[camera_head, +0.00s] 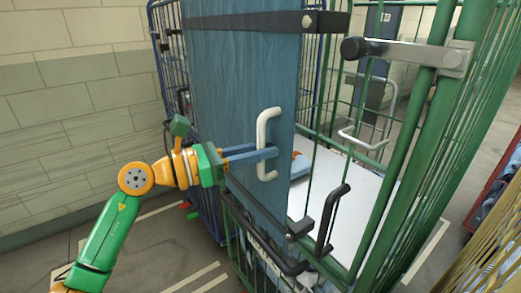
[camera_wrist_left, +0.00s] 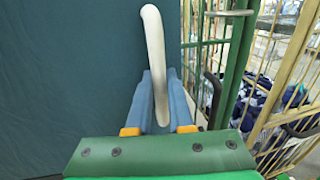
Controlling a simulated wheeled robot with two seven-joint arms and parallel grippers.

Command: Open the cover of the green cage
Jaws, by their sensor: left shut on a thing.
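The green cage (camera_head: 423,125) stands at the right of the head view, with green bars and posts. A tall blue panel (camera_head: 225,85), which looks like its cover, stands upright at the cage's left side. A pale vertical handle (camera_head: 262,128) sits on the panel; it also shows in the left wrist view (camera_wrist_left: 154,45). My left gripper (camera_head: 272,152) is shut on this handle, its blue fingers (camera_wrist_left: 160,80) on either side of it. The cage's front looks open beside the panel, showing a white surface (camera_head: 352,192) inside. My right gripper is not in view.
A blue wire cage (camera_head: 165,50) stands behind the panel near the brick wall (camera_head: 60,110). A yellow cage (camera_head: 480,250) with cloth-like contents is at the lower right. A black handle (camera_head: 331,215) juts from the green cage's front.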

